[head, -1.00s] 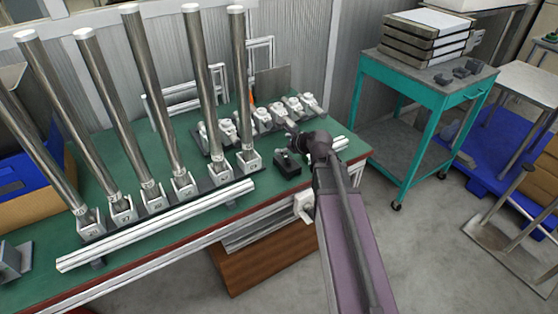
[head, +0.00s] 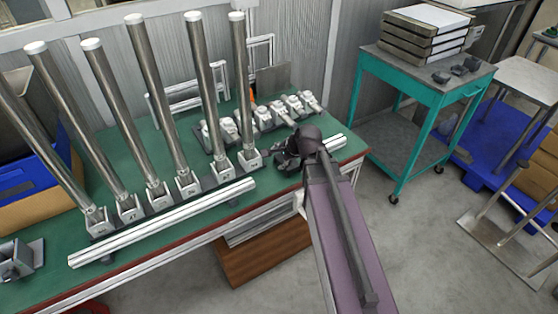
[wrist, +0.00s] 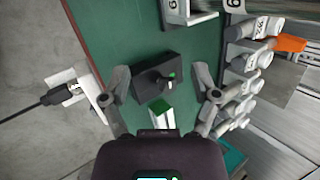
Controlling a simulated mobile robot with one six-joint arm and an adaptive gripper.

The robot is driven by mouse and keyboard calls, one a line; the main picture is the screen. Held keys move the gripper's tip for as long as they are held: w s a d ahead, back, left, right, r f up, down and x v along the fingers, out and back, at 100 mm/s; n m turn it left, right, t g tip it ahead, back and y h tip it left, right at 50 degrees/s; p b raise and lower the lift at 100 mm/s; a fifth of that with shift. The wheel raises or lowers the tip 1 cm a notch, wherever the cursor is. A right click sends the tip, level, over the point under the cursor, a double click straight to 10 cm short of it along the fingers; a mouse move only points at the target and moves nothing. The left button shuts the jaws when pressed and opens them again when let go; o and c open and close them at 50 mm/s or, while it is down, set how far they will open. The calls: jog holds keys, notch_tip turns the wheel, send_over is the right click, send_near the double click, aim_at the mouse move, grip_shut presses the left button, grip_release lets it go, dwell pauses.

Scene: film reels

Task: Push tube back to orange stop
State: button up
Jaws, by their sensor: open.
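Several tall metal tubes with white caps (head: 158,100) stand tilted in numbered brackets on the green bench. Behind them, a row of short pale cylinders (head: 270,115) lies in small holders; they also show in the wrist view (wrist: 240,90). A small orange piece (head: 252,96) is at the row's back; in the wrist view, it (wrist: 290,44) is by the far end of the upper cylinders. I cannot tell which tube is meant. My gripper (head: 284,152) is open and empty over the bench's right part. In the wrist view, its fingers (wrist: 160,75) straddle a black block (wrist: 143,83).
A long pale rail (head: 165,222) runs along the bench front. A short rail end (head: 334,143) lies right of my gripper. A teal cart (head: 424,75) with stacked trays stands right, beyond a floor gap.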

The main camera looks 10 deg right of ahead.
jog(key=shift+s+a+r+n+g+h+p, duration=0.15)
jog(key=shift+s+n+g+p, duration=0.15)
jog(key=shift+s+n, duration=0.4)
jog(key=shift+s+a+r+n+g+h+p, duration=0.1)
jog(key=shift+s+n+g+h+p, duration=0.1)
jog(key=shift+s+n+g+p, duration=0.4)
jog(key=shift+s+a+r+n+h+p, duration=0.15)
jog(key=shift+s+n, duration=0.3)
jog(key=shift+n, duration=0.45)
jog(key=shift+d+f, duration=0.1)
jog(key=s+r+n+g+h+p, duration=0.3)
jog(key=s+r+n+g+p, duration=0.1)
jog(key=s+n, duration=0.5)
jog(key=shift+s+d+n+p, duration=0.15)
jog(key=shift+d+n+p, duration=0.3)
jog(key=shift+n+p, duration=0.4)
dwell(1.1)
